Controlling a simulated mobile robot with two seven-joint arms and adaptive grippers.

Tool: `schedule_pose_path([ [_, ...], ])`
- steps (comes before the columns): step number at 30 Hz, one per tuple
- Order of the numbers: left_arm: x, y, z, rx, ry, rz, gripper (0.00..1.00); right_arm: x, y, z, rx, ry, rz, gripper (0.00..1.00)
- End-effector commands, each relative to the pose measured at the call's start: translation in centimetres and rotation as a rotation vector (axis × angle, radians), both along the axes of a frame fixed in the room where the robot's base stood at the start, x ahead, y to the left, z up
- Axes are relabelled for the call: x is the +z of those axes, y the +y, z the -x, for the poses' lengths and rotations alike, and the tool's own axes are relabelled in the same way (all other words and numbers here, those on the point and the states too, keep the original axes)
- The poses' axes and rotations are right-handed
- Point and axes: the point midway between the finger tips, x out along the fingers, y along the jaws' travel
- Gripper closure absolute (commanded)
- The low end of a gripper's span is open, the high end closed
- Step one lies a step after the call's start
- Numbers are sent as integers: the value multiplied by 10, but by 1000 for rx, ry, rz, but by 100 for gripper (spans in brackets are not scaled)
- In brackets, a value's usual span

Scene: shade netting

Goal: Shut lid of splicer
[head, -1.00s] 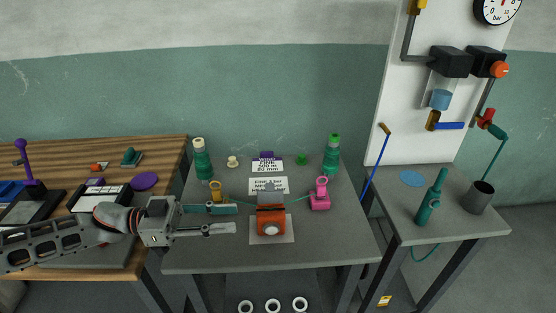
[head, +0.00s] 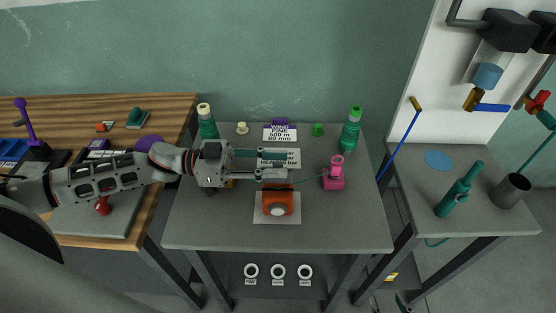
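My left gripper (head: 286,164) reaches in from the left, above and behind the splicer. Its two fingers are apart with nothing seen between them, and the nearer finger overlaps the splicer's back edge in the picture. Whether it touches cannot be told. My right gripper is not in view.
A pink clamp (head: 334,176) stands right of the splicer with a thin green line running to it. A yellow part is mostly hidden behind my gripper. Green bottle-like spools (head: 350,130) (head: 207,122) stand at the back corners. The table's front is clear.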

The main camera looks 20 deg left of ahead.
Motion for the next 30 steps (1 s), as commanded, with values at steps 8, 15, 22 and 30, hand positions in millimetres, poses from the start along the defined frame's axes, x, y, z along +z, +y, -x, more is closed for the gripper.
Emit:
schedule_pose_path([
  [8,0,-9,-3,1,0,-1,72,8,0,-5,0,-13,-2,60],
  [15,0,-9,-3,0,0,-1,100,6,0,-4,0,-11,-2,60],
  [22,0,-8,-3,1,0,-1,100,3,0,-2,-1,-5,1,60],
  [30,0,-9,0,2,-37,-12,100,4,0,-2,-1,-5,1,60],
])
